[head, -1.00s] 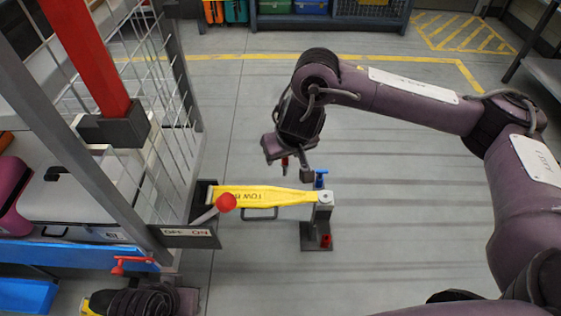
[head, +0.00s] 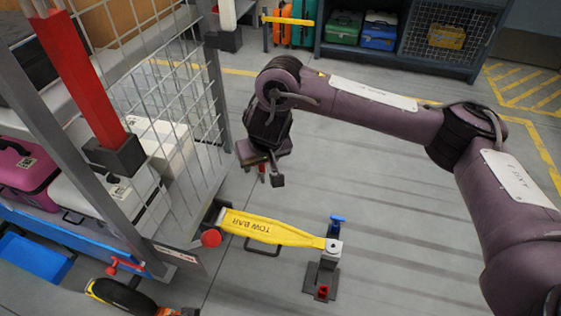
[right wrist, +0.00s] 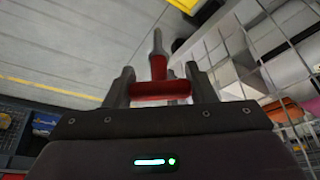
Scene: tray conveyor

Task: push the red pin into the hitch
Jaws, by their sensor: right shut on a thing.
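The red pin (right wrist: 162,90) has a red crosspiece and a grey tip. In the right wrist view it stands between the fingers of my right gripper (right wrist: 160,76), which is shut on it. In the head view my right gripper (head: 268,180) hangs above and behind the yellow tow bar (head: 270,229), with a little red of the pin (head: 262,170) showing under it. The tow bar runs from the cart to a grey hitch post (head: 329,257), apart from the gripper and to its lower right. My left gripper is not in view.
A blue-handled piece (head: 338,220) stands at the post's top. A red piece (head: 323,291) is on its foot. A wire-sided cart (head: 185,95) with cases and a red-knobbed lever (head: 210,238) stands at left. The floor right of the post is clear.

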